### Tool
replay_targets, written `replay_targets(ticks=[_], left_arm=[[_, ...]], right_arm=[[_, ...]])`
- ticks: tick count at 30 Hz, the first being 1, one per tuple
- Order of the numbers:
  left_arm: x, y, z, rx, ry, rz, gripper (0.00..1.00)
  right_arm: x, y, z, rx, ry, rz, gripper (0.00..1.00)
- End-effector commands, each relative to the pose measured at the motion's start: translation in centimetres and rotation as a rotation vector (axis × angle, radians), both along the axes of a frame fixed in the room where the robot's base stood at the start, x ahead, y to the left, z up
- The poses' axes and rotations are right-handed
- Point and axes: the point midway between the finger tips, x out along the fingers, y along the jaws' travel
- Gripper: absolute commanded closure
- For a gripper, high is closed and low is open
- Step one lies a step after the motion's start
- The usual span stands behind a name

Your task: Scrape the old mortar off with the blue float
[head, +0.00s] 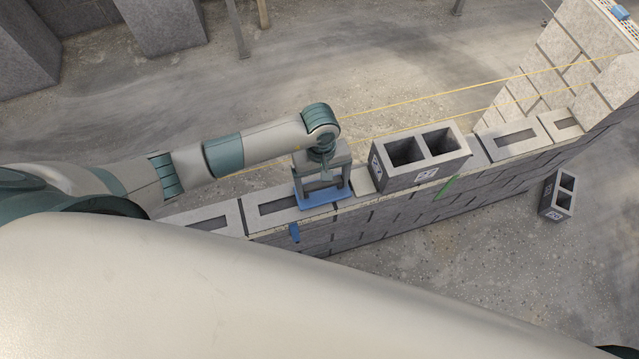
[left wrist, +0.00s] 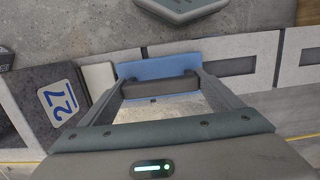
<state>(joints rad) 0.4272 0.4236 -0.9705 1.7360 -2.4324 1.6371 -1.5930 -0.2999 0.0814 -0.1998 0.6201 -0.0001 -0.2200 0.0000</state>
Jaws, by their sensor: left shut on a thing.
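The blue float (head: 326,199) lies on or just above the top of the block wall (head: 290,212), left of a loose hollow block. My left gripper (head: 321,181) comes down over it and is shut on its dark handle; in the left wrist view the handle (left wrist: 160,87) sits between the fingers, with the blue plate (left wrist: 160,67) beyond. A pale beige patch (head: 362,182), perhaps the old mortar, is on the wall top between float and loose block; it also shows in the left wrist view (left wrist: 98,79). Any mortar under the plate is hidden. My right gripper is out of view.
The grey hollow block (head: 420,157) stands on the wall just right of the float. Yellow strings (head: 440,97) run along the wall's far side. A small blue item (head: 294,233) is at the near face. Another block (head: 557,195) is on the floor at right.

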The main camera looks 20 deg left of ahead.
Motion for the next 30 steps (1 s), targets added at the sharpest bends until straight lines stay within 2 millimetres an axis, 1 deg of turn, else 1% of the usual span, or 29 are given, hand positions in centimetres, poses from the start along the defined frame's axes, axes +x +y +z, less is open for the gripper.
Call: replay_targets(ticks=[19,30], left_arm=[[0.3,-0.4,-0.1,0.000,-0.001,-0.001,0.41],[1.0,-1.4,-0.3,0.000,-0.001,-0.001,0.41]], right_arm=[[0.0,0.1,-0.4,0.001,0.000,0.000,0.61],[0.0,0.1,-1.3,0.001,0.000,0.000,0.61]])
